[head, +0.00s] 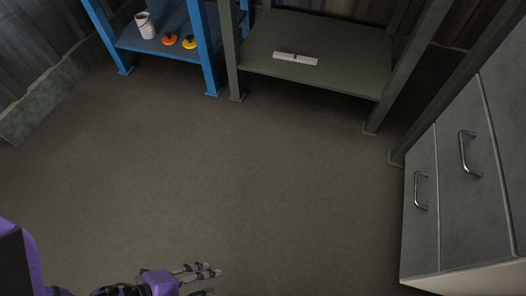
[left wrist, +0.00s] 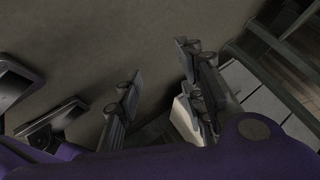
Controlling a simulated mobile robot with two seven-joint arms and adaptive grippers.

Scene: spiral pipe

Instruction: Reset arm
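My left gripper (head: 207,281) shows at the bottom of the head view, its purple wrist coming in from the left. Its two dark fingers are spread apart with nothing between them, above the bare floor. In the left wrist view the two fingers of this gripper (left wrist: 157,78) also stand apart, with only floor visible between them. My right gripper is in neither view.
A blue shelf (head: 130,40) at the back left holds a white bucket (head: 145,26), an orange item (head: 170,39) and a yellow item (head: 189,42). A grey shelf (head: 345,78) beside it holds a white bar (head: 295,59). Grey cabinets (head: 465,200) stand right. The floor (head: 220,180) is clear.

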